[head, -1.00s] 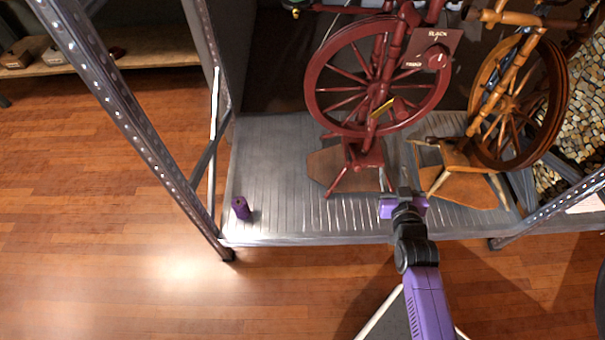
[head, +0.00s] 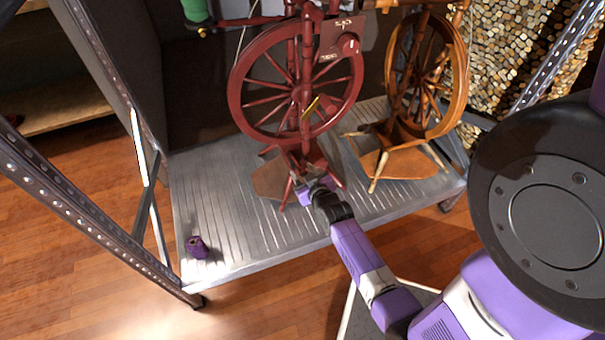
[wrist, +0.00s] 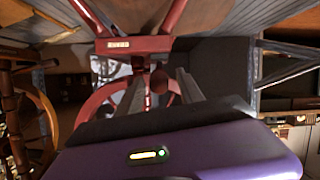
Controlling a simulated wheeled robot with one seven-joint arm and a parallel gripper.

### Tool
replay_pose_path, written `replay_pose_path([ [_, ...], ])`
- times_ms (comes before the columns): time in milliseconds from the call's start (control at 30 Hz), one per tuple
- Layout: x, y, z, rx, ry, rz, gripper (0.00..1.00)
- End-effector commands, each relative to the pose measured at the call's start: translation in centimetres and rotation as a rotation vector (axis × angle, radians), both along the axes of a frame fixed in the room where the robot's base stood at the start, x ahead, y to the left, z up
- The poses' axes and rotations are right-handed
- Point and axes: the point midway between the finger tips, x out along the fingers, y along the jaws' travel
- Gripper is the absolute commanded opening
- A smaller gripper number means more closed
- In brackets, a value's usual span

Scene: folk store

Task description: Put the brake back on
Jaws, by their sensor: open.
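A dark red spinning wheel (head: 295,90) stands on the metal shelf. A dark red panel (head: 340,36) at its upper right carries a round knob (head: 348,45) and two small, hard-to-read labels. I cannot tell for sure which part is the brake. My gripper (head: 300,184) is open, low in front of the red wheel's legs and well below the panel. In the wrist view, the two fingers (wrist: 160,90) point toward red wheel parts. A red crossbar (wrist: 132,45) with a pale label and a small round red part (wrist: 159,82) show ahead, nothing visibly gripped.
An orange-brown spinning wheel (head: 425,75) stands to the right. A purple spool-like object (head: 198,247) sits at the shelf's left front. Metal posts (head: 85,205) frame the shelf (head: 225,215). The shelf's left part is mostly clear.

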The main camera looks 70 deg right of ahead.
Motion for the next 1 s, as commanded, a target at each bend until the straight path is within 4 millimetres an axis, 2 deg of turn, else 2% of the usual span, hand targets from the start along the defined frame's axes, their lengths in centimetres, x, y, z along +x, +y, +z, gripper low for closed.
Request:
replay_pose_path([
  [300, 0.2, -0.24, -0.1, 0.0, 0.0, 0.0, 0.44],
  [533, 0.19, -0.23, -0.1, 0.0, 0.0, 0.0, 0.0],
  [1000, 0.17, -0.21, -0.09, 0.0, 0.0, 0.0, 0.0],
])
